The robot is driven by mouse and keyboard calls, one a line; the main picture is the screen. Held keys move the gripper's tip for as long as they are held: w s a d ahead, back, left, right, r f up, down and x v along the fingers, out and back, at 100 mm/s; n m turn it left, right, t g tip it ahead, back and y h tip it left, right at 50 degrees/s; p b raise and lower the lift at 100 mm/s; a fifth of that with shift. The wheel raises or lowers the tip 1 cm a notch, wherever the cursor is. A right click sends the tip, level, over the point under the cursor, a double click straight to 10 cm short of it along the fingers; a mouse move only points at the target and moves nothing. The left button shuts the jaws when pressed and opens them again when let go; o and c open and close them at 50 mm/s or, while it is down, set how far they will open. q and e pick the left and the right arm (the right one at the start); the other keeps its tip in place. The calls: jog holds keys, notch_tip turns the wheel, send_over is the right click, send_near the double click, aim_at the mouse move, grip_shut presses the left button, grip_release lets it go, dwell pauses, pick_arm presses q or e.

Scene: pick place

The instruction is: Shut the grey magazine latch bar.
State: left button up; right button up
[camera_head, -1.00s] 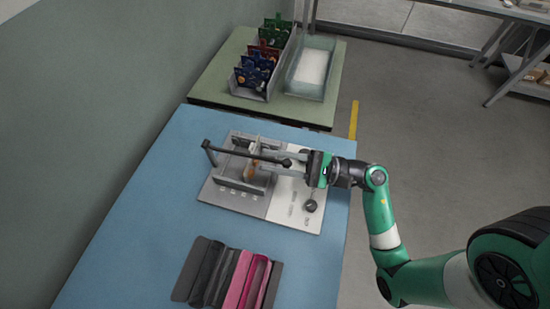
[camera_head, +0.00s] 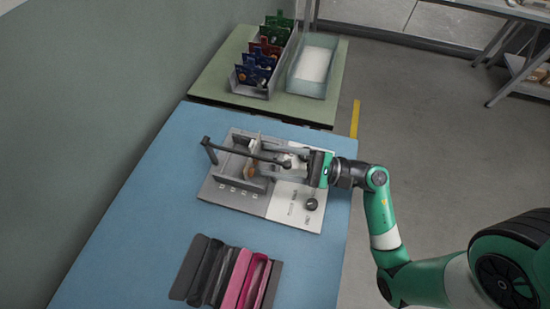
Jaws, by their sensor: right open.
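The grey magazine (camera_head: 234,182) is a box-like fixture on a grey and white base plate (camera_head: 290,212) on the blue table. The dark latch bar (camera_head: 240,153) runs across above it from a raised left end to a round knob (camera_head: 287,163) at its right end. My right gripper (camera_head: 285,165) reaches in from the right, low over the magazine's right side. It is open, with its fingers around or beside the bar's knob end; I cannot tell whether they touch it. Something orange-brown shows inside the magazine, partly hidden. My left gripper is not in view.
A dark round knob (camera_head: 311,204) stands on the white plate. A rack with black and pink pieces (camera_head: 228,275) lies in front on the table. Behind, a green table (camera_head: 215,84) holds a bin of coloured packs (camera_head: 262,62) and a clear tray (camera_head: 313,66).

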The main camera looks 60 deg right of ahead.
jog(key=shift+s, duration=0.1)
jog(key=p+v, duration=0.1)
jog(key=v, duration=1)
jog(key=shift+s+d, duration=0.15)
jog(key=shift+s, duration=0.1)
